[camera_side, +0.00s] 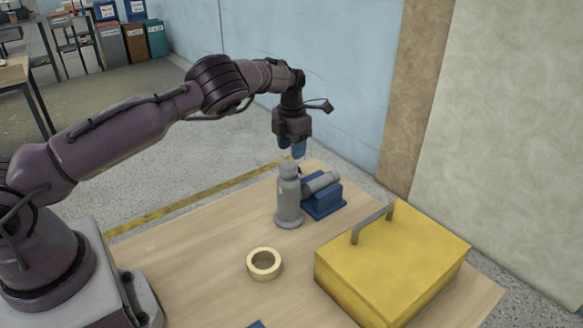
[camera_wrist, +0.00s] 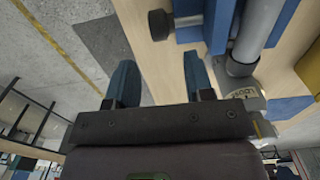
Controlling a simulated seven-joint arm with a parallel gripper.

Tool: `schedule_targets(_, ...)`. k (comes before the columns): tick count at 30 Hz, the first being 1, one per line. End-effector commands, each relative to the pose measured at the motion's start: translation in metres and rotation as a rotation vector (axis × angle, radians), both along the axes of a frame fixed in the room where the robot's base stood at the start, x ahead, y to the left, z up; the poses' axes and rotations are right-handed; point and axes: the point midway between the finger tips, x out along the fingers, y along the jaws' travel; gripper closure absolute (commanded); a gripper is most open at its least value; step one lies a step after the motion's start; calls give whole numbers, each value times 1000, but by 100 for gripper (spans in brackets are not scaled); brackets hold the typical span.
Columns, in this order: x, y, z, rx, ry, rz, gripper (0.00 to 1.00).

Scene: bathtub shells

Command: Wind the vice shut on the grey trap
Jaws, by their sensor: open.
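The blue vice (camera_side: 323,204) stands on the wooden table, and it also shows in the wrist view (camera_wrist: 219,28). The grey trap (camera_side: 321,182), a pipe with a collar, lies at the vice; in the wrist view the trap (camera_wrist: 258,25) runs beside a blue jaw. I cannot tell whether the jaws touch it. A dark round knob (camera_wrist: 160,24) on a grey screw sticks out left of the vice in the wrist view. My gripper (camera_side: 293,150) is open and empty, above and behind the grey bottle; its two blue fingers (camera_wrist: 160,82) are apart, short of the knob.
A grey bottle (camera_side: 289,203) stands upright close in front of the vice and partly hides it. A cream tape ring (camera_side: 264,264) lies on the table. A yellow toolbox (camera_side: 400,262) with a raised grey handle stands at the right.

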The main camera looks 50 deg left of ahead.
Motion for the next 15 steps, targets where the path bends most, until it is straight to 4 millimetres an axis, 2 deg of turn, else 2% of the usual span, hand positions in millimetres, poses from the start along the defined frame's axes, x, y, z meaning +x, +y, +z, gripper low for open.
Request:
schedule_targets(1,-1,0,-12,-2,4,1,52)
schedule_targets(6,0,0,-43,-1,2,0,52)
schedule_targets(9,0,0,-56,-2,1,1,52)
schedule_targets(15,0,0,-67,-2,-1,2,52)
